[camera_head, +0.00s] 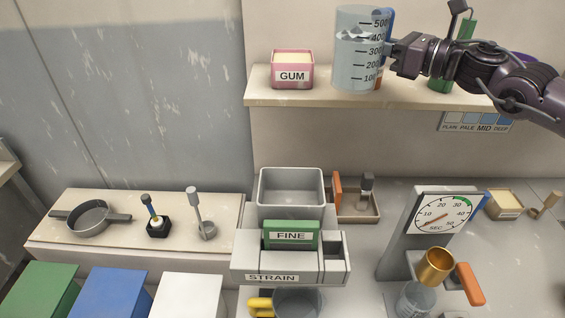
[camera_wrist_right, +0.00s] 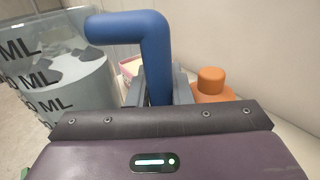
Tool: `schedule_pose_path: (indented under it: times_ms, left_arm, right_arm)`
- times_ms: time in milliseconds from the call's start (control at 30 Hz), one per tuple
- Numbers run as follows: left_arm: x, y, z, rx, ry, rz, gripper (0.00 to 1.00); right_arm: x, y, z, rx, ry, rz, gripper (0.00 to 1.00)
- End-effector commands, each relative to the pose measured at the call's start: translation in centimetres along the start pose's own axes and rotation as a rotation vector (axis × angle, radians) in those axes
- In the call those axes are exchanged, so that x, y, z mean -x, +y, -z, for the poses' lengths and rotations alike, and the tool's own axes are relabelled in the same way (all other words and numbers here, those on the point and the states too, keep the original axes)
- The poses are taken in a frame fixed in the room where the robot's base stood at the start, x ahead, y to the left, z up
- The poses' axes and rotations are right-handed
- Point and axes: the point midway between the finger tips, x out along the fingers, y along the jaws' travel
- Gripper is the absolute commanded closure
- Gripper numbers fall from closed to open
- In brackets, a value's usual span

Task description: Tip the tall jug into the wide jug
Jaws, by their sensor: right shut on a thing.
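The tall jug (camera_head: 352,62) is a clear measuring jug with black marks up to 500 and a blue handle (camera_wrist_right: 150,35). It stands upright at the shelf, with pale contents showing near the 400 mark. I cannot tell whether its base touches the shelf. My right gripper (camera_head: 393,56) is shut on the blue handle at the jug's right side; the wrist view shows the handle between its fingers (camera_wrist_right: 158,92). My left gripper is out of view.
On the shelf (camera_head: 275,98) are a pink GUM tub (camera_head: 292,70) and a green object (camera_head: 466,30) behind my arm. Below are the FINE/STRAIN block (camera_head: 290,265), a grey bin (camera_head: 262,190), a dial (camera_head: 440,213), a copper cup (camera_head: 436,266) and a clear vessel (camera_head: 414,300).

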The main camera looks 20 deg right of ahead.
Motion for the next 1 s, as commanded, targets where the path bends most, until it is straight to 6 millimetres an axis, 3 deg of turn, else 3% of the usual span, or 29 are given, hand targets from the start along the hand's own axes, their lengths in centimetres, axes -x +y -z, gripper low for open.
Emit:
schedule_pose_path:
  times_ms: [400,1000]
  left_arm:
    - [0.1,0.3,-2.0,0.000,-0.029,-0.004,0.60]
    - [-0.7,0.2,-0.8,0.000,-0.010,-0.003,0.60]
  right_arm:
    - [0.0,0.1,-0.4,0.006,-0.004,-0.001,1.00]
    - [-0.2,1.2,1.1,0.234,0.042,0.001,1.00]
